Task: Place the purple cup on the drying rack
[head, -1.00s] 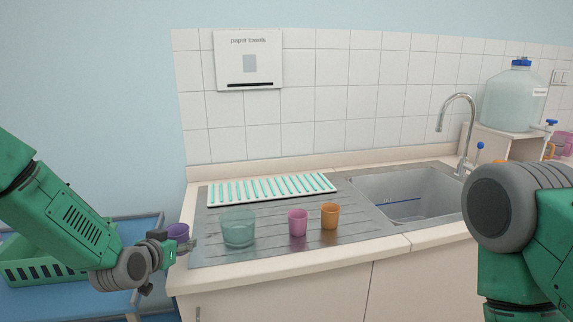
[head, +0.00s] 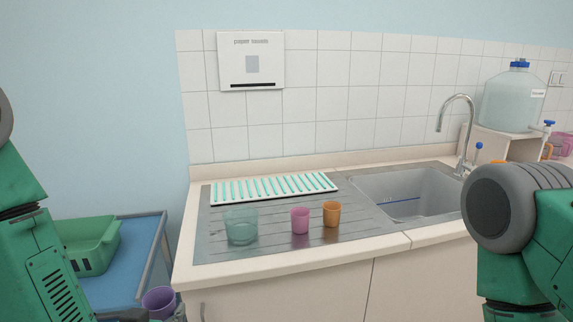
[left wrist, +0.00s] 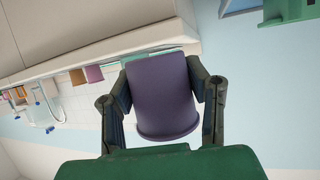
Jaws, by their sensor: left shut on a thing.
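The purple cup (head: 159,301) is low in the head view, in front of the counter's left end. My left gripper is mostly cut off by the bottom edge there. In the left wrist view my left gripper (left wrist: 164,92) is shut on the purple cup (left wrist: 163,95), with one finger on each side. The drying rack (head: 273,187), white with green ribs, lies at the back of the steel draining board. The cup is apart from it, lower and to the left. My right arm shows at the right edge, but its gripper is out of view.
A clear greenish beaker (head: 241,226), a pink cup (head: 300,220) and an orange cup (head: 332,213) stand on the draining board (head: 275,236) before the rack. The sink (head: 400,193) is to the right.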

